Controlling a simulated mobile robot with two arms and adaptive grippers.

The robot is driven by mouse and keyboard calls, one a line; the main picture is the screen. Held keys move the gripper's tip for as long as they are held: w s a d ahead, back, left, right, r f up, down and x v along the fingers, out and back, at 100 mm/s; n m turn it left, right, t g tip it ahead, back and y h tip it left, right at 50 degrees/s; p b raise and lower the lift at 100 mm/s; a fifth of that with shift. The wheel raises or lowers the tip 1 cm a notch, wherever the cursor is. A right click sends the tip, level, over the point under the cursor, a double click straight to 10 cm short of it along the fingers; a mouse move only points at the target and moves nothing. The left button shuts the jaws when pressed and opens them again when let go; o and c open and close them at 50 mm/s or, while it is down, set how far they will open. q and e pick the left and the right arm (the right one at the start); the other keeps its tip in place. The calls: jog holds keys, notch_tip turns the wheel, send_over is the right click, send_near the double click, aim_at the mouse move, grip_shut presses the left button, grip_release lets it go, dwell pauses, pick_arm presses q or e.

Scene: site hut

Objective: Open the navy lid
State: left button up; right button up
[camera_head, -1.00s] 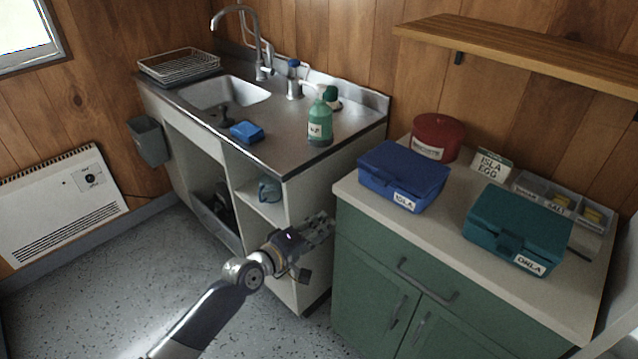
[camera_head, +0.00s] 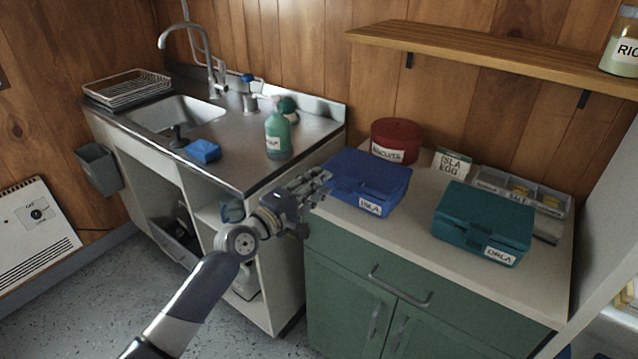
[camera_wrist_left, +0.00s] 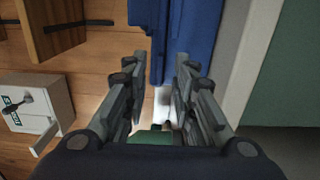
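The navy box labelled ISLA (camera_head: 357,187) stands on the counter with its navy lid (camera_head: 368,172) closed. It also shows at the top of the left wrist view, as the blue box (camera_wrist_left: 176,35). My left gripper (camera_head: 324,183) is at the box's left front side, close to it. In the left wrist view its two fingers (camera_wrist_left: 163,66) are apart, with the box's blue edge just beyond the tips and no object clearly held. I cannot tell whether a fingertip touches the box. My right gripper is not in view.
A teal box labelled ORLA (camera_head: 483,222) stands to the right on the counter (camera_head: 405,226). A wooden shelf (camera_head: 480,50) hangs above. The sink unit (camera_head: 225,155) is left.

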pick_arm(q)
jog(key=shift+w+d, duration=0.35)
jog(key=shift+w, duration=0.05)
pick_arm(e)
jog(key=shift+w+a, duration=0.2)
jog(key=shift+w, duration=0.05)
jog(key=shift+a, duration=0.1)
pick_arm(q)
grip_shut()
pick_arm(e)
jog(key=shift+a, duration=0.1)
